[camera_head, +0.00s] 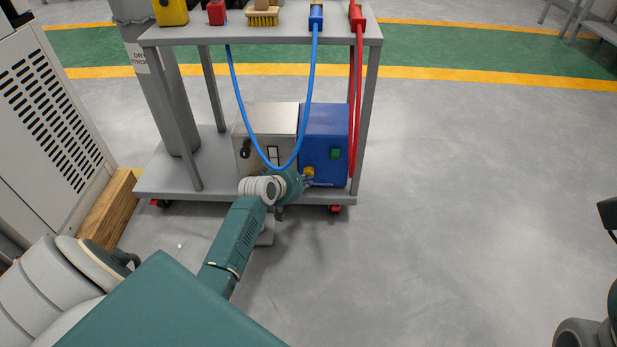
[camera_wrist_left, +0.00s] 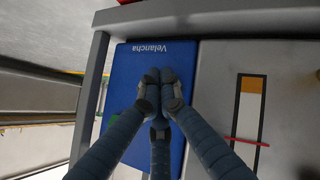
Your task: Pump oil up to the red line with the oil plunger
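The blue box (camera_head: 322,135) stands on the cart's lower shelf with a yellow knob (camera_head: 308,172) low on its front; whether this is the oil plunger I cannot tell. My left gripper (camera_head: 304,184) is right at this knob. In the left wrist view its three fingers (camera_wrist_left: 160,98) are drawn together in front of the blue box (camera_wrist_left: 132,70), lettered "Velancha" upside down. No object shows between the fingertips. The gauge (camera_wrist_left: 249,112) on the metal box beside it has an orange part, a white part and the red line (camera_wrist_left: 247,141) across the white.
The grey cart's top (camera_head: 285,30) carries tools above the boxes. A blue hose (camera_head: 240,105) loops down in front of the metal box (camera_head: 268,122), and red hoses (camera_head: 355,100) hang at the right. A wooden block (camera_head: 108,215) lies at the left.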

